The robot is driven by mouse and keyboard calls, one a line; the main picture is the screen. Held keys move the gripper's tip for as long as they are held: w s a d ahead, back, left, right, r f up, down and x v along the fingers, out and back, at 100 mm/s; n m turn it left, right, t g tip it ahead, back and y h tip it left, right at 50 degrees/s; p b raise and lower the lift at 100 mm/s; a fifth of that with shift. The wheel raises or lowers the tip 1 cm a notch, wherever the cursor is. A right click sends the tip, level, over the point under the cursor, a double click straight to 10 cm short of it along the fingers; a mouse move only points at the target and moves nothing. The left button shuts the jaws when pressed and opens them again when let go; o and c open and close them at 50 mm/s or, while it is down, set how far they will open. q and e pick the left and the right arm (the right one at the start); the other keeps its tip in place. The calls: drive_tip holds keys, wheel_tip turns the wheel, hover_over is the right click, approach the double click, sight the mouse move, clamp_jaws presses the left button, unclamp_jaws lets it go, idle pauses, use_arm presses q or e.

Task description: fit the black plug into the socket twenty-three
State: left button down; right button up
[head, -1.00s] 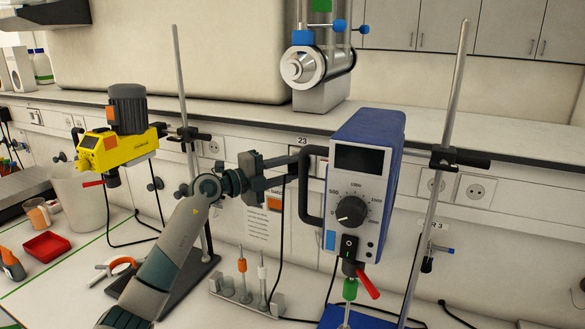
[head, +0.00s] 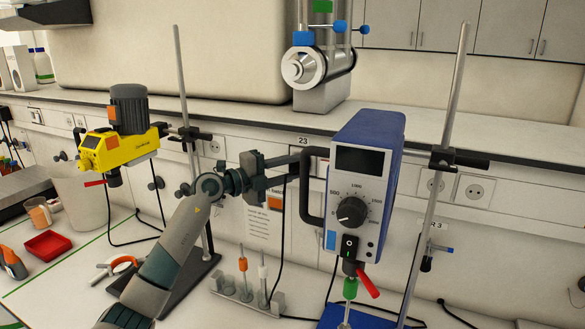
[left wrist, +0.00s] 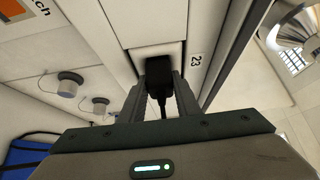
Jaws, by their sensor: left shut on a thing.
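My left gripper (head: 294,165) reaches to the wall panel, partly behind the blue stirrer's handle in the head view. In the left wrist view my left gripper (left wrist: 160,92) is shut on the black plug (left wrist: 158,70), with one finger on each side. The plug faces the light wall panel beside the label 23 (left wrist: 195,61), also seen in the head view (head: 303,141). The socket face is hidden behind the plug, and I cannot tell how far in the plug sits. Its black cable (head: 284,220) hangs down. My right gripper is out of view.
The blue stirrer (head: 361,180) with its black handle stands close to the right of my gripper. A metal stand rod (head: 180,75) and a yellow stirrer (head: 118,150) are to the left. A small rack (head: 246,291) stands below.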

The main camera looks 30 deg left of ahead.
use_arm(q)
drive_tip(key=shift+a+r, duration=0.1)
drive_tip(key=shift+r, duration=0.15)
drive_tip(key=c, duration=1.3)
unclamp_jaws()
drive_tip(key=shift+w, duration=0.1)
drive_tip(key=shift+c, duration=0.2)
drive_tip(key=shift+o, duration=0.4)
drive_tip(key=shift+w+f, duration=0.25)
drive_tip(key=shift+b+v, duration=0.45)
drive_tip(key=shift+v, duration=0.35)
drive_tip(key=b+v, duration=0.7)
drive_tip(key=v, duration=0.8)
drive_tip(key=shift+s, duration=0.3)
drive_tip(key=shift+a, duration=0.1)
